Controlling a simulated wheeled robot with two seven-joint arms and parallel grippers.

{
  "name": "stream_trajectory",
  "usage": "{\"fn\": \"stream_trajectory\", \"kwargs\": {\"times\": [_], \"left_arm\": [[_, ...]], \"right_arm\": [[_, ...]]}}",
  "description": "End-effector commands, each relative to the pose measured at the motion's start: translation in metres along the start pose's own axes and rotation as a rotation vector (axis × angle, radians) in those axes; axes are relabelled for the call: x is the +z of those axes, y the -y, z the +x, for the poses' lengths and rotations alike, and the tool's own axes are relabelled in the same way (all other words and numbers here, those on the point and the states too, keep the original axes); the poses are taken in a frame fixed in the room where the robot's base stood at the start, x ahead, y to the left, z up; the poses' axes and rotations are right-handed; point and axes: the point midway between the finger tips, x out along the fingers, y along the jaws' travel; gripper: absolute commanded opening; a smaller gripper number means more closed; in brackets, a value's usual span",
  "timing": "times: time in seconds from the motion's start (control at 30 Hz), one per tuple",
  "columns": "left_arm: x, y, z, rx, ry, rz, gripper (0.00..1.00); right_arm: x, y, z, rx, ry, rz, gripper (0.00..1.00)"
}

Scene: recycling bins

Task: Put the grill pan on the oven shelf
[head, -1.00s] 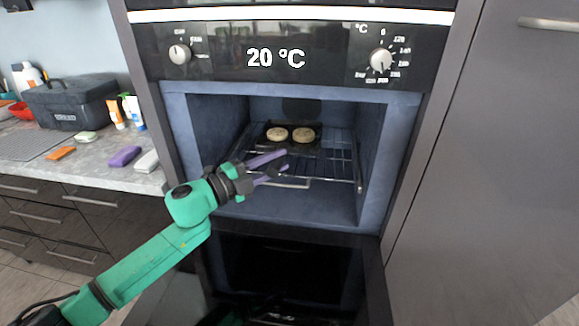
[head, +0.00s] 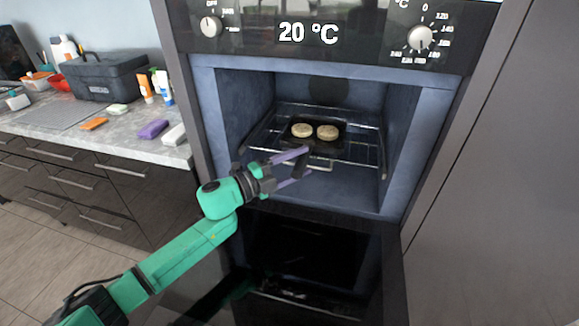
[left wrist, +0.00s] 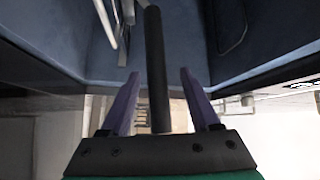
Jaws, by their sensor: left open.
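The grill pan (head: 316,136) is dark, with two round pale patties on it. It rests on the wire oven shelf (head: 360,160) inside the blue-lined oven. Its dark handle (left wrist: 155,65) points out toward the oven opening. My left gripper (head: 293,167) is at the front of the shelf, with its purple fingers apart. In the left wrist view (left wrist: 155,100) the handle runs between the two fingers, with a visible gap on each side. Part of the handle is hidden by the fingers in the head view. My right gripper is not in view.
The oven door (head: 300,260) hangs open below the opening. The oven panel (head: 320,35) above reads 20 °C. On the left, a counter (head: 110,125) holds a toolbox (head: 108,78), bottles and sponges. A dark cabinet front (head: 490,180) stands right of the oven.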

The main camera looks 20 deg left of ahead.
Motion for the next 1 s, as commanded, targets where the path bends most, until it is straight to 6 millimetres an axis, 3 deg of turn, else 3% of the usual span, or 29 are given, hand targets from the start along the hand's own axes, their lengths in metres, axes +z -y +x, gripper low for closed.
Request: {"fn": "stream_trajectory", "kwargs": {"times": [0.5, 0.6, 1.0], "left_arm": [[0.0, -0.004, -0.098, 0.004, 0.001, -0.002, 0.63], [0.0, -0.003, -0.111, 0.002, 0.0, -0.003, 0.63], [-0.001, 0.0, -0.117, 0.0, -0.001, 0.0, 0.63]], "right_arm": [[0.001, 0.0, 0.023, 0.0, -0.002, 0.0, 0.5], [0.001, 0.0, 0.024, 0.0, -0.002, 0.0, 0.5], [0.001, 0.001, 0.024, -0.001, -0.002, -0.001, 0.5]]}}
